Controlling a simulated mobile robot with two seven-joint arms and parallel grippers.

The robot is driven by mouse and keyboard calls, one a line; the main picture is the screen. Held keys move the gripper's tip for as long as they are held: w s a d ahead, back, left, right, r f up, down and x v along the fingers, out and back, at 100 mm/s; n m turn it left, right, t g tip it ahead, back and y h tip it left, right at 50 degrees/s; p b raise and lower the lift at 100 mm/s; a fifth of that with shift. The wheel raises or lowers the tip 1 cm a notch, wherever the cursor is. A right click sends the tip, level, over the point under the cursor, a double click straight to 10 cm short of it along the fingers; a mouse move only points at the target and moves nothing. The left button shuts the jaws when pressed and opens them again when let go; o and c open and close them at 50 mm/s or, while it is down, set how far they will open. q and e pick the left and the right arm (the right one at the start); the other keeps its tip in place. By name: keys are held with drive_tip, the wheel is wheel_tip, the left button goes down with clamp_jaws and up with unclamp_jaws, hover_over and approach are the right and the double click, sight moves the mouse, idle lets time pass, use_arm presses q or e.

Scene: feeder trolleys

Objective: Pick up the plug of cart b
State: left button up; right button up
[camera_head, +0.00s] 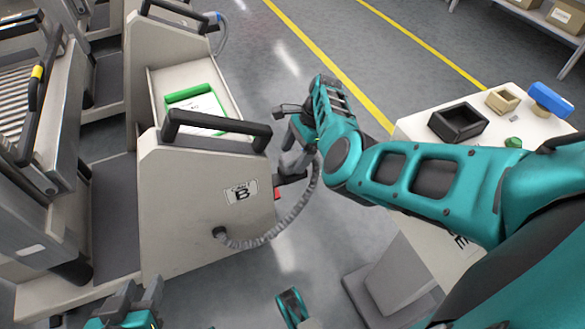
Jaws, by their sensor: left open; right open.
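Cart B (180,205) is a beige trolley at the left with a black handle and a "B" label. A grey corrugated cable (272,232) leaves its end panel, loops low and rises to the right side of my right gripper (290,163). That gripper is open at the cart's right edge, beside a dark bracket with a red part (279,193). The plug at the cable's end is largely hidden by the gripper; I cannot tell whether it lies between the fingers. My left gripper (138,295) is open at the bottom edge, partly cut off, in front of the cart.
A green-edged tray with paper (197,104) lies on cart B. More trolleys (40,150) stand at the left. A white-topped table (470,150) with a black bin (458,122) and a blue item (550,100) is at the right. Clear floor with yellow lines lies behind my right arm.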

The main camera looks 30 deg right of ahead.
sight(294, 155)
drive_tip(key=shift+f, duration=0.15)
drive_tip(key=shift+c, duration=0.2)
clamp_jaws()
idle(0.4)
wheel_tip(294, 155, up, 23)
drive_tip(key=p, duration=1.4)
drive_tip(key=shift+p, duration=0.3)
drive_tip(key=shift+w, duration=0.1)
